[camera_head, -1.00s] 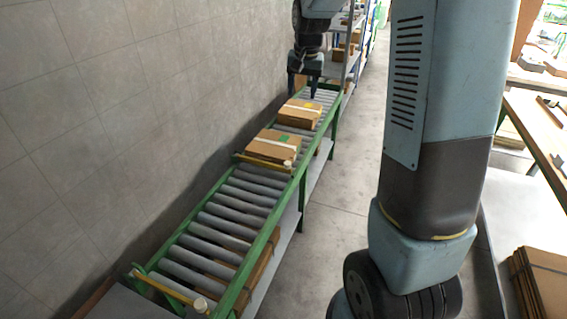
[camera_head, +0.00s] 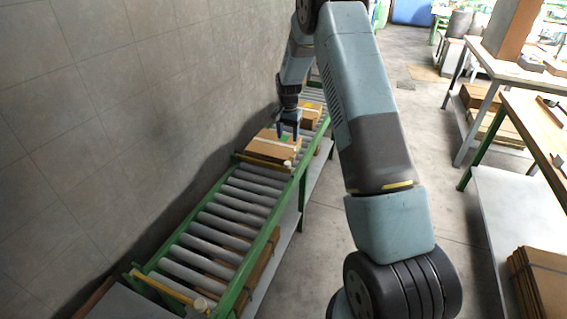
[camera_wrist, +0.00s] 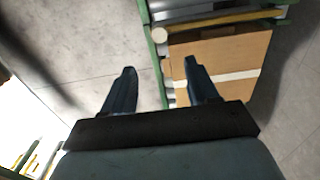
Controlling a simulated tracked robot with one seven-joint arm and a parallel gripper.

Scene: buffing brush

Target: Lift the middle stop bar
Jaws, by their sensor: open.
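The middle stop bar (camera_head: 252,159) is a thin yellow bar across the roller conveyor, with a pale round knob at its right end. It also shows near the top of the wrist view (camera_wrist: 222,23), where the knob is at its left end. A cardboard box with a white strap (camera_head: 270,147) lies on the rollers right behind the bar. My gripper (camera_head: 288,132) is open and points down above this box. In the wrist view the open fingers (camera_wrist: 159,66) are empty, apart from the bar, near the conveyor's green side rail.
A second box (camera_head: 311,117) lies farther up the conveyor. Another yellow bar (camera_head: 168,289) crosses the near end, with bare rollers (camera_head: 225,222) between. A tiled wall (camera_head: 120,110) borders the left; open floor (camera_head: 335,215) and work tables lie right.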

